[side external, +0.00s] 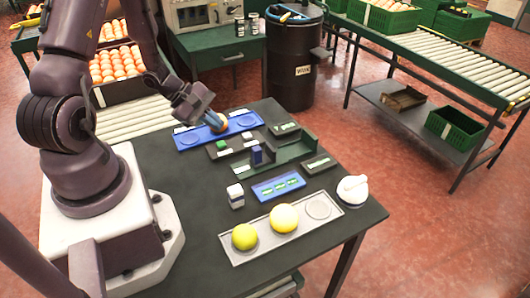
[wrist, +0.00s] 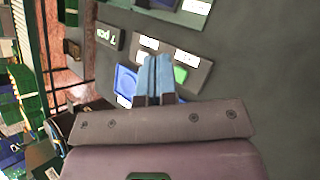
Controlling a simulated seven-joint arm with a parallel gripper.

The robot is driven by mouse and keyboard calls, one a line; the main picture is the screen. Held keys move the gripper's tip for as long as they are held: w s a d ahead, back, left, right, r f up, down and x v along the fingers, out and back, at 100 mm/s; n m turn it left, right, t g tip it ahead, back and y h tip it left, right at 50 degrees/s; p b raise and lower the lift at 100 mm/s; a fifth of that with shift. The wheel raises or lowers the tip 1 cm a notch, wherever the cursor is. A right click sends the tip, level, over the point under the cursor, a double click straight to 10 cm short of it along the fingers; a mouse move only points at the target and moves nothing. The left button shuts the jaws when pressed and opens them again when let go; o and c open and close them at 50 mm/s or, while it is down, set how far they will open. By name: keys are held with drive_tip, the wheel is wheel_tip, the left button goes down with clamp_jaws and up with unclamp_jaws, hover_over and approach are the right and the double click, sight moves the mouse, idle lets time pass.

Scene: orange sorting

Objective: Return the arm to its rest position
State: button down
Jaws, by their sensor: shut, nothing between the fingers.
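My gripper (side external: 207,113) is over the blue tray (side external: 188,140) at the back of the dark table. In the wrist view its blue fingertips (wrist: 155,75) are together, with nothing seen between them. Two yellow fruits, a smaller greenish one (side external: 245,237) and a larger one (side external: 284,218), sit in the grey tray (side external: 232,261) at the front, whose right recess is empty.
On the table are a blue plate with green marks (side external: 264,193), a dark green holder (side external: 290,150), a small white-and-dark box (side external: 236,197) and a white rounded object (side external: 352,189). A black barrel (side external: 292,70) stands behind. A roller conveyor (side external: 455,60) runs at the right.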

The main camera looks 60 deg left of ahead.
drive_tip(key=s+d+r+m+y, duration=0.1)
drive_tip(key=s+d+r+m, duration=0.1)
drive_tip(key=d+r+m, duration=0.3)
drive_tip(key=s+d+r+m+g+y, duration=0.1)
drive_tip(key=s+d+r+m+y, duration=0.1)
drive_tip(key=d+r+m, duration=0.3)
drive_tip(key=s+d+r+m+y, duration=0.2)
drive_tip(key=d+r+m, duration=0.3)
drive_tip(key=r+m, duration=0.6)
wheel_tip(320, 180, up, 5)
drive_tip(key=shift+s+d+f+m+g, duration=0.1)
drive_tip(key=shift+s+d+m+g, duration=0.3)
drive_tip(key=shift+s, duration=0.2)
